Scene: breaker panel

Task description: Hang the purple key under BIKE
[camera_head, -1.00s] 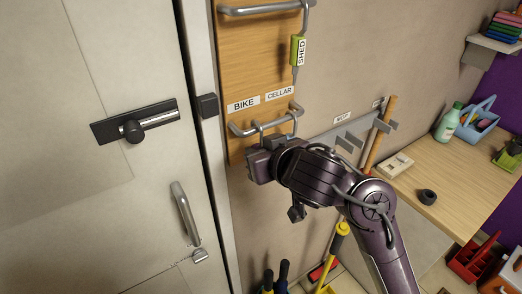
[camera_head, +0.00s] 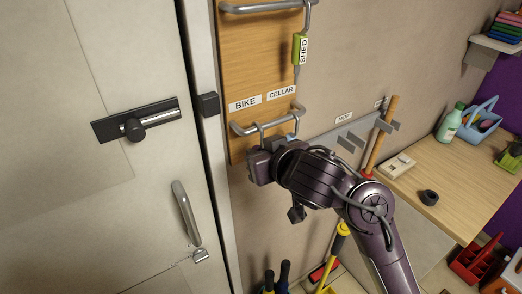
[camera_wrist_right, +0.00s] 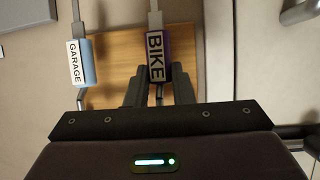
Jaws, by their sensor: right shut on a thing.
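The purple key tag (camera_wrist_right: 160,57), lettered BIKE, is between the fingers of my right gripper (camera_wrist_right: 158,90) in the right wrist view. The gripper is shut on it. In the head view my right gripper (camera_head: 259,165) is just below the lower rail (camera_head: 272,126) of the wooden key board (camera_head: 255,55); it hides the purple tag there. The BIKE label (camera_head: 245,103) is on the board above the rail's left part, with the CELLAR label (camera_head: 281,92) to its right. Whether the key's loop rests on the rail is unclear. My left gripper is out of view.
A light blue GARAGE key (camera_wrist_right: 82,62) hangs close beside the purple tag in the wrist view. A green SHED key (camera_head: 300,49) hangs from the upper rail (camera_head: 265,8). The door frame (camera_head: 205,130) stands left of the board; a wooden bench (camera_head: 450,180) is at right.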

